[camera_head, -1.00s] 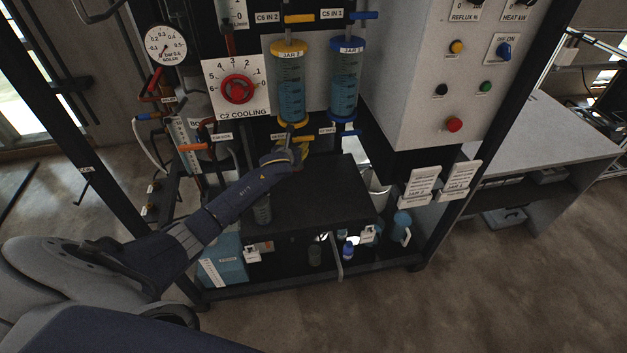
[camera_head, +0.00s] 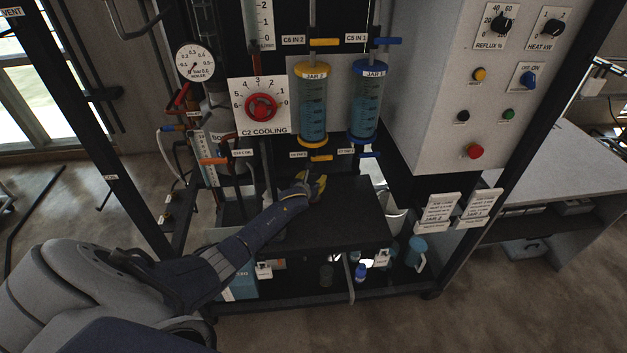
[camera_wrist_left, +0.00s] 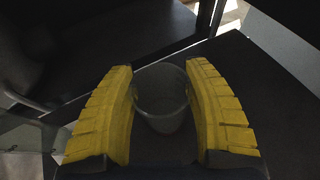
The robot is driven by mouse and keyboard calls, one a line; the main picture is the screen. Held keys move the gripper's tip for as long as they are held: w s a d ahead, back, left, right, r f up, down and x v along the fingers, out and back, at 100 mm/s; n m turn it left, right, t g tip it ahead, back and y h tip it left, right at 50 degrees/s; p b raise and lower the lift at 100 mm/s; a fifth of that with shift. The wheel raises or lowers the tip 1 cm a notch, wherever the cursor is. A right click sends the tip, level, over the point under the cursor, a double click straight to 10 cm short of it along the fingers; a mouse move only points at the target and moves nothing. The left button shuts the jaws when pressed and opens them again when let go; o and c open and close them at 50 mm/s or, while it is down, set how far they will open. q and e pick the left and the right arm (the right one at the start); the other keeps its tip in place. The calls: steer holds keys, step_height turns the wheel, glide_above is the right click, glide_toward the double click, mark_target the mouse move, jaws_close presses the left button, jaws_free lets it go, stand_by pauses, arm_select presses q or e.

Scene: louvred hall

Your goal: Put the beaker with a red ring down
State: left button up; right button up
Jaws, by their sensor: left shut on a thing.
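My left gripper (camera_head: 318,184) is over the black shelf (camera_head: 345,225), in front of and below the lower tap of the yellow-capped jar. In the left wrist view its yellow fingers (camera_wrist_left: 163,105) are shut on a clear, greyish beaker (camera_wrist_left: 161,92). I look into the beaker's open mouth, and it seems empty. In the head view the beaker is not made out behind the fingers. Whether its base touches the shelf cannot be told. My right gripper is not in view.
Jar 2 (camera_head: 312,108) with yellow caps and jar 1 (camera_head: 366,103) with blue caps hang above the shelf's back. A red cooling dial (camera_head: 261,107) is to their left. White label cards (camera_head: 437,212) stand at right. The shelf's right part is bare.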

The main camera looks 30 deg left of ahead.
arm_select(q)
steer(key=shift+f, duration=0.15)
steer(key=o, duration=1.2)
steer(key=shift+o, duration=0.2)
steer(key=shift+r, duration=0.2)
steer(key=v, duration=1.2)
